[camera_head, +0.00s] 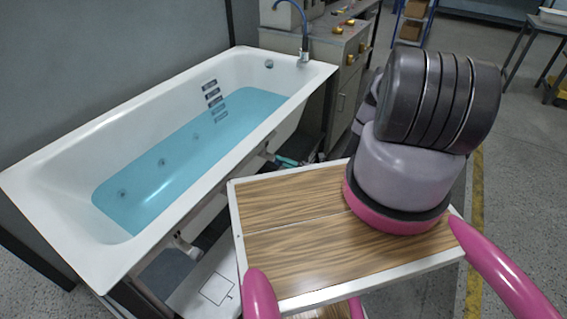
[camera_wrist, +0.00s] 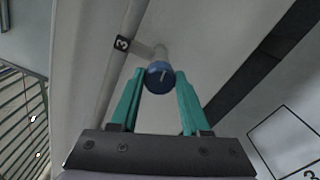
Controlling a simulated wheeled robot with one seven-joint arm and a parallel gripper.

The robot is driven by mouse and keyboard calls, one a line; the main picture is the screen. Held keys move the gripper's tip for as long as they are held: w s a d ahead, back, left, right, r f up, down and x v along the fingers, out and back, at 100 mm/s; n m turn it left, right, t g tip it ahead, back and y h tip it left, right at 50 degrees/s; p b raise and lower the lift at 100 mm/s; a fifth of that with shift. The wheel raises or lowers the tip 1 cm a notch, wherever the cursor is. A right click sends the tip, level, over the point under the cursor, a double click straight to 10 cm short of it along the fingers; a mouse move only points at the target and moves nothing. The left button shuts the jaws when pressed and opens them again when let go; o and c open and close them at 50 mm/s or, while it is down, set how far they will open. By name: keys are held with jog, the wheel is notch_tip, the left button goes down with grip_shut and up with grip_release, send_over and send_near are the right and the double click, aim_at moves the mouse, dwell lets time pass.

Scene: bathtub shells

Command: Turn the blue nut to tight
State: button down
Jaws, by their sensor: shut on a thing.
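The blue nut (camera_wrist: 159,76) sits on a pale pipe under the tub in the wrist view. It has a light mark on its face. My gripper (camera_wrist: 160,82) has teal fingers, one on each side of the nut, shut on it. In the head view a teal part of my gripper (camera_head: 288,160) shows below the tub's rim, partly hidden. The nut cannot be made out in the head view. How tight the nut is cannot be told.
The white bathtub (camera_head: 60,165) with blue water stands at left. A wood-topped surface with a white rim (camera_head: 290,235) is in front. A grey workbench (camera_head: 335,45) stands behind.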

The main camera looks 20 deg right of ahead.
jog(key=shift+d+f+m, duration=0.1)
jog(key=shift+m, duration=0.7)
jog(key=shift+c, duration=1.9)
grip_release()
jog(key=v, duration=1)
jog(key=shift+s+d, duration=0.25)
jog(key=shift+s, duration=0.05)
